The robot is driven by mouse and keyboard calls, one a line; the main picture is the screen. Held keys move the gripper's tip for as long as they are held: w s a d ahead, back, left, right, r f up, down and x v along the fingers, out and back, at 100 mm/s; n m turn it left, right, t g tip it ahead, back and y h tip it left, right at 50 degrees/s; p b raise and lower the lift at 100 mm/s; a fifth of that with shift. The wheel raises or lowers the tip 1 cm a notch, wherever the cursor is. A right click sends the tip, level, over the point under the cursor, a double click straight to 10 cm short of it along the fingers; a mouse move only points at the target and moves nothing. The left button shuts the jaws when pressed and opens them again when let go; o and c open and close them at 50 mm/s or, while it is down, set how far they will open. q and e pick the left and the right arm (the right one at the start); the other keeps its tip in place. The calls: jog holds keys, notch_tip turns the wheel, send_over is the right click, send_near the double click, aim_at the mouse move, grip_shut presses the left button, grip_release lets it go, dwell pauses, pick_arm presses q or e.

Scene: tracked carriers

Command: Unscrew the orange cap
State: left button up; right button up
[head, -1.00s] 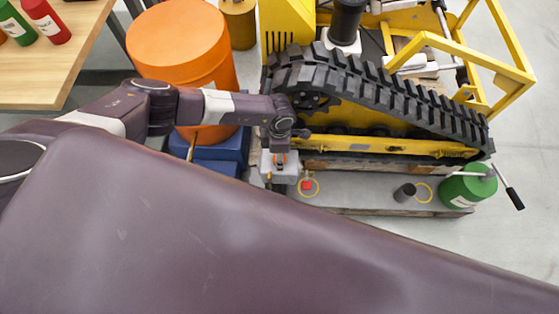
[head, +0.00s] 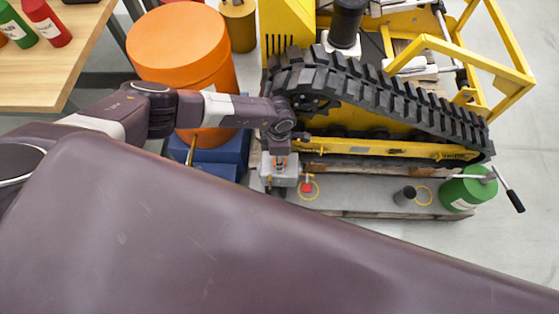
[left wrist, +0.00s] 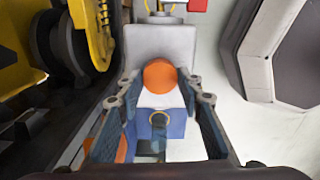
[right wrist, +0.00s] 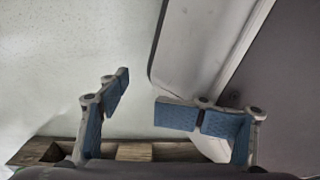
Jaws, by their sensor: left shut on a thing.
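The orange cap (left wrist: 160,76) sits on top of a pale grey box-shaped housing (left wrist: 160,42). In the left wrist view the cap lies between the two fingers of my left gripper (left wrist: 160,84), which is shut on it. In the head view the left gripper (head: 280,160) points down over the housing (head: 281,178), beside the yellow tracked machine, and mostly hides the cap. My right gripper (right wrist: 143,85) is open and empty, with a clear gap between its fingertips. It is not seen in the head view.
The black track (head: 390,105) of the yellow machine stands just behind the housing. A red valve handle (head: 307,187), a dark cylinder (head: 405,195) and a green canister (head: 467,188) are to the right. A large orange drum (head: 180,50) stands to the left.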

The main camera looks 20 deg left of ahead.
pick_arm(q)
jog(key=n+p, duration=0.1)
jog(key=n, duration=0.2)
jog(key=shift+s+r, duration=0.1)
jog(key=shift+r, duration=0.1)
jog(key=n+p, duration=0.1)
jog(key=n, duration=0.2)
jog(key=shift+p, duration=0.4)
jog(key=n, duration=0.2)
jog(key=shift+f+n+p, duration=0.1)
jog(key=shift+n+p, duration=0.25)
jog(key=shift+n, duration=0.05)
jog(key=shift+f, duration=0.1)
pick_arm(e)
jog(key=r, duration=0.2)
jog(key=d+r, duration=0.1)
jog(key=shift+s+d+r, duration=0.1)
jog(key=shift+d+r, duration=0.1)
jog(key=shift+r, duration=0.15)
